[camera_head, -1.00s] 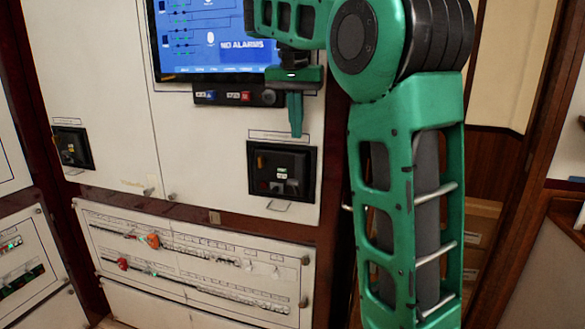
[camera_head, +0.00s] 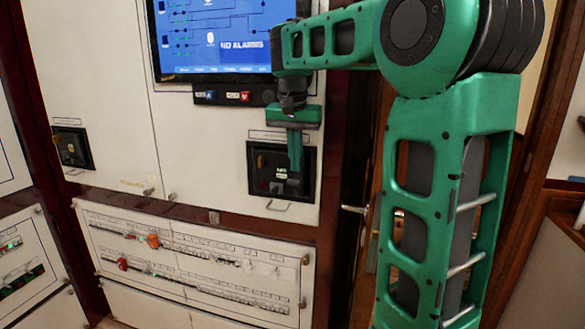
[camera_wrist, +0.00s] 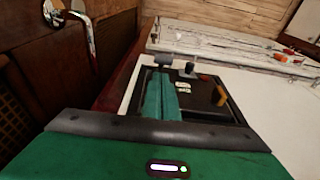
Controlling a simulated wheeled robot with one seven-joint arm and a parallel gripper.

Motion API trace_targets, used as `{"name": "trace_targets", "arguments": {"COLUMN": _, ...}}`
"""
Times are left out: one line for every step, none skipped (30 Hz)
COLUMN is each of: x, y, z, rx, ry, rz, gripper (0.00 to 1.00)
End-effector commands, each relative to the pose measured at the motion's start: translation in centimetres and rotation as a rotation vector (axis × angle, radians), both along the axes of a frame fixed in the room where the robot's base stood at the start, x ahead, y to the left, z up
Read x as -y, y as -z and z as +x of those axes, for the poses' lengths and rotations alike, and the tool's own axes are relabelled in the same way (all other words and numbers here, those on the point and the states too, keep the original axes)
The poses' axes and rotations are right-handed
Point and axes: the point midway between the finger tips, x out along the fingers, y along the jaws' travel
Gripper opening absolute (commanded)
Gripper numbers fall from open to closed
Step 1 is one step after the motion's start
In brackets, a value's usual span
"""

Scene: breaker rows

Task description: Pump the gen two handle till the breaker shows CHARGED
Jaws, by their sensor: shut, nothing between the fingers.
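A black breaker unit (camera_head: 262,182) is set in the white panel on the right, below the screen. It carries a small orange-yellow part (camera_head: 260,161) and a small pale-green indicator (camera_head: 281,171), whose words I cannot read. The breaker also shows in the wrist view (camera_wrist: 208,97), with two small pale windows (camera_wrist: 183,88) beside my fingers. My gripper (camera_head: 295,168) points down in front of the breaker's right part, shut and empty. In the wrist view its green fingers (camera_wrist: 161,97) overlap the breaker face. The handle is not clearly distinguishable, and I cannot tell whether the fingers touch anything.
A similar black unit (camera_head: 72,147) sits in the panel to the left. The screen (camera_head: 215,40) reads NO ALARMS, with a small button strip (camera_head: 232,97) below. A metal lever handle (camera_wrist: 84,32) sticks out on the left of the wrist view. Lower panels carry rows of switches.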

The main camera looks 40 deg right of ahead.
Motion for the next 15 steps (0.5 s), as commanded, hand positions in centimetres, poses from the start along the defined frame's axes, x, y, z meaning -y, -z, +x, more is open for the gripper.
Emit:
{"name": "trace_targets", "arguments": {"x": -0.3, "y": 0.4, "z": -0.2, "rx": -0.002, "ry": -0.001, "rz": 0.000, "gripper": 0.00}}
{"name": "trace_targets", "arguments": {"x": -0.4, "y": 0.7, "z": -0.3, "rx": -0.002, "ry": -0.001, "rz": 0.001, "gripper": 0.00}}
{"name": "trace_targets", "arguments": {"x": -0.5, "y": 0.9, "z": -0.4, "rx": -0.002, "ry": -0.001, "rz": 0.000, "gripper": 0.00}}
{"name": "trace_targets", "arguments": {"x": -0.6, "y": 1.1, "z": -0.4, "rx": -0.001, "ry": 0.000, "rz": -0.001, "gripper": 0.00}}
{"name": "trace_targets", "arguments": {"x": -0.6, "y": 1.2, "z": -0.5, "rx": -0.001, "ry": 0.000, "rz": -0.001, "gripper": 0.00}}
{"name": "trace_targets", "arguments": {"x": -0.7, "y": 1.3, "z": -0.5, "rx": -0.001, "ry": 0.001, "rz": 0.000, "gripper": 0.00}}
{"name": "trace_targets", "arguments": {"x": -0.7, "y": 1.4, "z": -0.6, "rx": -0.001, "ry": 0.001, "rz": 0.000, "gripper": 0.00}}
{"name": "trace_targets", "arguments": {"x": -0.8, "y": 1.4, "z": -0.6, "rx": -0.001, "ry": 0.001, "rz": 0.000, "gripper": 0.00}}
{"name": "trace_targets", "arguments": {"x": -0.8, "y": 1.5, "z": -0.6, "rx": -0.001, "ry": 0.000, "rz": 0.000, "gripper": 0.00}}
{"name": "trace_targets", "arguments": {"x": -0.8, "y": 1.5, "z": -0.6, "rx": -0.001, "ry": 0.000, "rz": 0.000, "gripper": 0.00}}
{"name": "trace_targets", "arguments": {"x": -0.8, "y": 1.5, "z": -0.6, "rx": -0.001, "ry": 0.000, "rz": 0.000, "gripper": 0.00}}
{"name": "trace_targets", "arguments": {"x": -0.8, "y": 1.5, "z": -0.6, "rx": -0.001, "ry": 0.000, "rz": 0.000, "gripper": 0.00}}
{"name": "trace_targets", "arguments": {"x": -0.8, "y": 1.5, "z": -0.6, "rx": -0.001, "ry": 0.000, "rz": 0.000, "gripper": 0.00}}
{"name": "trace_targets", "arguments": {"x": -0.8, "y": 1.4, "z": -0.6, "rx": -0.001, "ry": 0.000, "rz": -0.001, "gripper": 0.00}}
{"name": "trace_targets", "arguments": {"x": -0.8, "y": 1.4, "z": -0.6, "rx": -0.001, "ry": 0.000, "rz": -0.001, "gripper": 0.00}}
